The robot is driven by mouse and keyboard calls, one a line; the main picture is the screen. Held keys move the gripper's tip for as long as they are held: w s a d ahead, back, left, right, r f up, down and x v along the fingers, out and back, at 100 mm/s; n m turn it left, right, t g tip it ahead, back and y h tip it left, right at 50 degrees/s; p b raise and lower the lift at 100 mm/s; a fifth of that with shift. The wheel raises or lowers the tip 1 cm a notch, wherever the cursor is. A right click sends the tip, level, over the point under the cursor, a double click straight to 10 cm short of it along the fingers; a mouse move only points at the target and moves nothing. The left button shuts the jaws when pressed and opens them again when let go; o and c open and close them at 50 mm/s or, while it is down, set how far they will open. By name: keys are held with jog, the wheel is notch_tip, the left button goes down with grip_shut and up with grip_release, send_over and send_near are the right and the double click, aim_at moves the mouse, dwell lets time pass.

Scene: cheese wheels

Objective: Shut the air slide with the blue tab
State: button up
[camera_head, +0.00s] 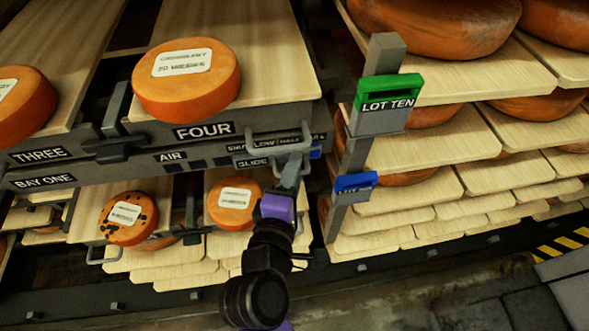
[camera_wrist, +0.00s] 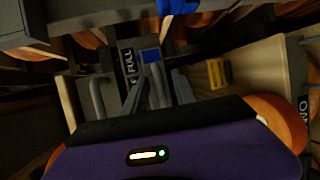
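The air slide (camera_head: 253,162), labelled SLIDE, runs along the front rail beneath the FOUR label. A small blue tab (camera_head: 315,152) sits at the right end of its scale, by the last marking. In the wrist view a blue square (camera_wrist: 151,56) shows beside the word FULL, just past my fingertips. My gripper (camera_head: 290,172) is up at the rail's right end, just left of and below the blue tab. In the wrist view its two fingers (camera_wrist: 157,90) stand apart, with a pale bar visible between them. I cannot tell whether they touch anything.
A grey pull handle (camera_head: 280,145) juts out above the slide. A post (camera_head: 358,150) right of the rail carries a green LOT TEN holder (camera_head: 390,90) and a blue tag (camera_head: 355,183). Cheese wheels (camera_head: 187,80) lie on boards above and below. Dark vent slots (camera_head: 196,162) show beneath AIR.

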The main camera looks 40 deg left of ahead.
grip_shut()
dwell(1.4)
